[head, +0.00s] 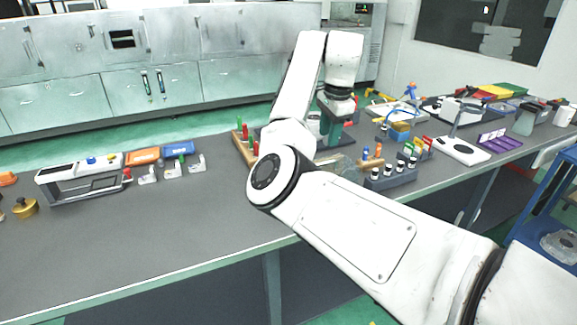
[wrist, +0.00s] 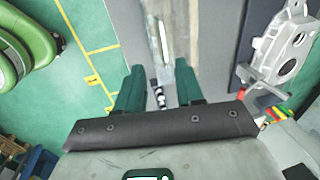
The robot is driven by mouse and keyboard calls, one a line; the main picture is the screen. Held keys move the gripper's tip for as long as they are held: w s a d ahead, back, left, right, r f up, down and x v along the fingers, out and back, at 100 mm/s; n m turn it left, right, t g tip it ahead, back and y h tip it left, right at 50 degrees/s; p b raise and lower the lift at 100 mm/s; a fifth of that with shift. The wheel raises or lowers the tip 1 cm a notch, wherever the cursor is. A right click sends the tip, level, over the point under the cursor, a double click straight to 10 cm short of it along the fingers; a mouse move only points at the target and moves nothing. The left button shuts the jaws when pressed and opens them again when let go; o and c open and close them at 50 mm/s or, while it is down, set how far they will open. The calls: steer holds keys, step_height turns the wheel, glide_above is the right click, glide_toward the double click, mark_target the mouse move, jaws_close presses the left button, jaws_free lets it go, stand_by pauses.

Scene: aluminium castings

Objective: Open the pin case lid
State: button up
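My gripper (wrist: 160,76) shows two dark green fingers standing apart in the wrist view. No object is clearly clamped between them. In the head view my gripper (head: 335,122) hangs over the back of the bench. A clear, box-like thing (head: 342,166), perhaps the pin case, lies on the bench below it, partly hidden by my arm. In the wrist view a pale, see-through long shape (wrist: 178,25) lies beyond the fingertips and may be the same case. I cannot tell its lid's state, or whether a finger touches it.
A grey rack with several black-and-white pieces (head: 391,178) stands right of the clear thing. A wooden rack with coloured handles (head: 244,147) stands left of it. A grey casting (wrist: 278,45) shows at the right in the wrist view. The bench's front left (head: 150,245) is clear.

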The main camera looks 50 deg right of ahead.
steer(key=w+f, duration=0.1)
steer(key=f, duration=0.2)
steer(key=w+f, duration=0.1)
steer(key=f, duration=0.2)
steer(key=w+f, duration=0.1)
steer(key=f, duration=0.2)
steer(key=shift+f+p, duration=0.1)
steer(key=shift+p, duration=0.3)
jaws_close()
stand_by(1.2)
